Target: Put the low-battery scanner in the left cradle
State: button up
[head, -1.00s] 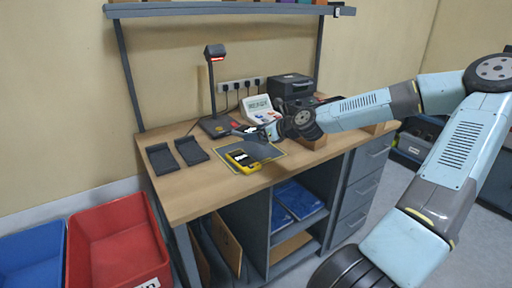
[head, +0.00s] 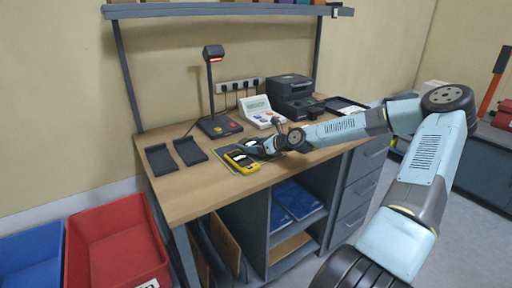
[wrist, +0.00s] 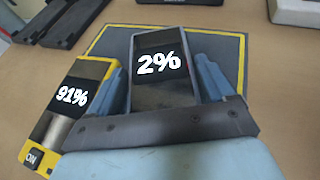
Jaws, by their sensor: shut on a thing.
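A dark grey scanner (wrist: 163,72) with 2% on its screen is between the fingers of my gripper (wrist: 158,85) in the wrist view. My gripper is shut on it, low over the dark mat with a yellow border (wrist: 225,48). In the head view my gripper (head: 264,148) partly hides this scanner. A yellow scanner (wrist: 72,105) showing 91% lies just left of my gripper; it also shows in the head view (head: 241,162). The left cradle (head: 160,160) and the right cradle (head: 190,151) stand at the bench's left end, both looking empty.
A lamp-like stand with a red light (head: 214,90) rises behind the mat. A white device with a display (head: 261,111) and a black printer-like box (head: 291,92) stand at the back. Bare bench lies between the cradles and the mat. A red bin (head: 117,248) is on the left below.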

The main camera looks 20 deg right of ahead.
jog(key=shift+s+f, duration=0.1)
jog(key=shift+f, duration=0.25)
